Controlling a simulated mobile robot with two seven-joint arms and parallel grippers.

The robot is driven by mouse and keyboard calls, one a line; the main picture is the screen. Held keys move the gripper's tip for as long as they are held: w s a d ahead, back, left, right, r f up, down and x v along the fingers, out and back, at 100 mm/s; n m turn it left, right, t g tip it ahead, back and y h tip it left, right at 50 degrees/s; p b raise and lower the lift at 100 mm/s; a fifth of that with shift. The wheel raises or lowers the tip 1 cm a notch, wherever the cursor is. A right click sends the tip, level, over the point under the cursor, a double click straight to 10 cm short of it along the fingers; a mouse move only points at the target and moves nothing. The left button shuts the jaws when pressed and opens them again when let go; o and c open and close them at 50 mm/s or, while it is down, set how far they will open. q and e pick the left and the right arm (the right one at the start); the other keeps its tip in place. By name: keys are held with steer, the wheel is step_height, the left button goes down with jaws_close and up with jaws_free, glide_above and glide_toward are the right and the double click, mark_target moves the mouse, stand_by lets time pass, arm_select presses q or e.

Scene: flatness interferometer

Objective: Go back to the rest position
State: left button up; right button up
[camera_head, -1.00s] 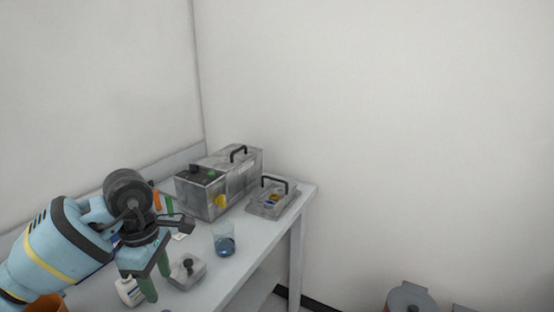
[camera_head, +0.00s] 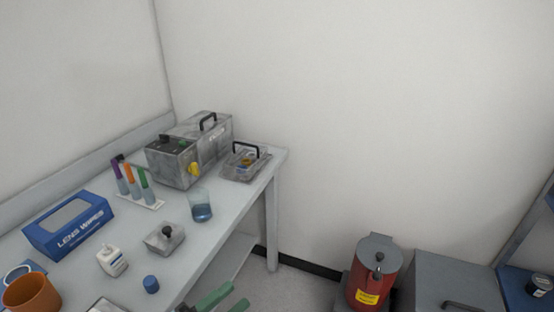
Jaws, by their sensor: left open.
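My left gripper (camera_head: 236,296) shows only in part at the bottom edge of the head view, with its green fingers apart and nothing between them. It is in front of the table's right edge, clear of the things on top. The rest of my left arm is out of the picture. My right gripper is not in view. The grey metal instrument box (camera_head: 190,150) with a black handle stands at the table's far end. A small grey plate with a black handle (camera_head: 245,162) lies to its right.
On the table (camera_head: 215,240) are a glass with blue liquid (camera_head: 201,207), a knobbed grey block (camera_head: 165,238), a white bottle (camera_head: 112,260), a blue cap (camera_head: 151,284), a tube rack (camera_head: 138,196), a lens wipes box (camera_head: 68,228) and an orange cup (camera_head: 32,294). A red bin (camera_head: 372,275) stands right.

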arm_select(q)
steer(key=s+a+f+n+t+y, duration=0.1)
steer(key=s+a+f+n+y, duration=0.25)
steer(key=f+n+y, duration=0.4)
steer(key=s+a+f+n+t+y, duration=0.1)
steer(key=s+a+f+n+y, duration=0.3)
steer(key=f+n, duration=0.5)
steer(key=s+a+f+n+g+y, duration=0.1)
steer(key=s+a+f+n+g, duration=0.1)
steer(key=s, duration=0.4)
steer(key=s+a+f+n+g+y, duration=0.1)
steer(key=s+f+n+g+y, duration=0.1)
steer(key=s+f+n+g, duration=0.2)
steer(key=s+f+n+p, duration=0.1)
steer(key=s+f, duration=0.2)
steer(key=shift+s+a, duration=0.3)
steer(key=shift+a, duration=0.05)
steer(key=shift+s+a+n+y, duration=0.1)
steer(key=shift+n+y, duration=0.15)
steer(key=shift+y, duration=0.1)
